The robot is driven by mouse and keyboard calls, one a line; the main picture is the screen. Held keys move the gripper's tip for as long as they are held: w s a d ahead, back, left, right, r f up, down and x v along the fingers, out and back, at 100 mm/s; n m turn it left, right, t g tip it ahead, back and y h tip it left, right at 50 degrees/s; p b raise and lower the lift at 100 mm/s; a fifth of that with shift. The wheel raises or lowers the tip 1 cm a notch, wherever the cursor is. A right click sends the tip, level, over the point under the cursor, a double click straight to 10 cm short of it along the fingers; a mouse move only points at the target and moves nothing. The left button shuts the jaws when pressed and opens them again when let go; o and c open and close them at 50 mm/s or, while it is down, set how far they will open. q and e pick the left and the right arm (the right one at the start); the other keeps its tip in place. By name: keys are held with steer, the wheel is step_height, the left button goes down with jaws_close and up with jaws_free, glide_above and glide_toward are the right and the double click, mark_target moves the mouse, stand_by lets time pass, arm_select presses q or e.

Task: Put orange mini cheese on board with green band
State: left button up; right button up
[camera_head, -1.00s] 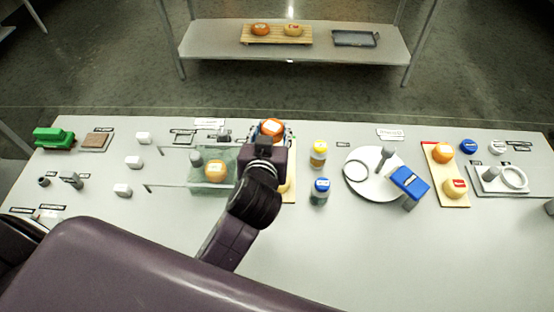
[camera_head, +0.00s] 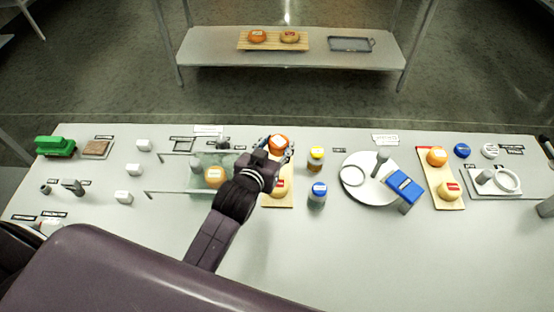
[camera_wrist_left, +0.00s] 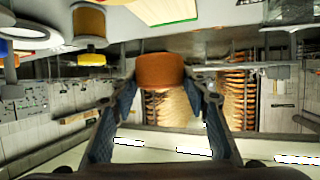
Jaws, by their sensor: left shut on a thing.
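My left gripper (camera_head: 273,148) is shut on an orange mini cheese (camera_head: 278,142) with a white label. In the left wrist view the cheese (camera_wrist_left: 160,72) sits between the two fingertips. The gripper is over the far end of a wooden board (camera_head: 285,201); I cannot tell whether the cheese touches it. A yellow cheese with a red label (camera_head: 278,188) lies on this board's near half. The arm and gripper cover part of the board, and no green band shows. Another board (camera_head: 447,203), with a red band, holds an orange and a yellow cheese at the right. My right gripper is not in view.
A glass case with a cheese (camera_head: 214,177) stands left of the board. Jars with yellow (camera_head: 316,158) and blue (camera_head: 318,191) lids stand right of it. A round white plate (camera_head: 362,192) holds a blue-topped tool. The table's front middle is clear.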

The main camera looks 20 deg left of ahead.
mark_target(275, 155)
arm_select(q)
step_height(275, 155, down, 3)
steer(key=shift+f, duration=0.15)
step_height(275, 155, down, 4)
steer(key=shift+r, duration=0.15)
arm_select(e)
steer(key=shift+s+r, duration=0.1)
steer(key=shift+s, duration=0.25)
arm_select(q)
steer(key=o, duration=1.2)
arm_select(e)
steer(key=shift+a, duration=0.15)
